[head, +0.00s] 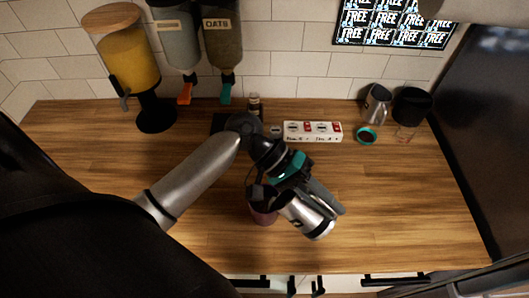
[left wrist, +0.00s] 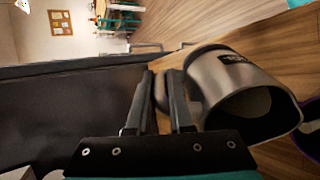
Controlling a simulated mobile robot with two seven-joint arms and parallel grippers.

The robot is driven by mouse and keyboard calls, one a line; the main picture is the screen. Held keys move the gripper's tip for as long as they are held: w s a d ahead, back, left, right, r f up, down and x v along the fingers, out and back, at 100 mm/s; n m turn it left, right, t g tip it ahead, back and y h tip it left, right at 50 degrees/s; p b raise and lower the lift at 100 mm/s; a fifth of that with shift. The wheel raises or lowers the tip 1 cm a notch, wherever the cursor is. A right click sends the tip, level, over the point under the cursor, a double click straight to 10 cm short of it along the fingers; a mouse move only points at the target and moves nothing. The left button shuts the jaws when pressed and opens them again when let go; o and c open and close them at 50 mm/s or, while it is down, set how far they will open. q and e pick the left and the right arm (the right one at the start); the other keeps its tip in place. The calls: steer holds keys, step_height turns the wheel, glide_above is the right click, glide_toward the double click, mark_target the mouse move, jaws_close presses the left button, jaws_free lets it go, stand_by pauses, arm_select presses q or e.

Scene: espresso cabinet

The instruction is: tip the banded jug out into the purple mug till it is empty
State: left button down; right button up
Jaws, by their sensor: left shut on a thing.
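A steel jug (head: 308,216) is held tilted in my left gripper (head: 318,195). In the left wrist view the jug (left wrist: 215,75) shows a dark label, and my fingers (left wrist: 160,95) are closed at its handle. Its mouth faces the lower right, and a pale patch shows inside; I cannot tell if it is liquid. The purple mug (head: 263,214) stands on the counter just left of the jug, partly hidden by my gripper and arm. The mug's purple rim (left wrist: 309,125) shows at the right edge of the left wrist view, beside the jug's mouth. My right gripper is out of view.
At the back stand a yellow drink dispenser (head: 130,62), cereal dispensers (head: 222,45), a small dark bottle (head: 254,105) and a white labelled box (head: 313,131). Another steel jug (head: 376,105), a black container (head: 412,105) and a teal-rimmed item (head: 366,135) stand back right. The right counter is clear.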

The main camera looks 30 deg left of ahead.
arm_select(q)
steer(key=shift+a+r+b, duration=0.1)
steer(key=shift+r+b, duration=0.2)
steer(key=shift+b, duration=0.05)
steer(key=shift+h, duration=0.3)
steer(key=shift+a+r, duration=0.1)
steer(key=shift+a, duration=0.05)
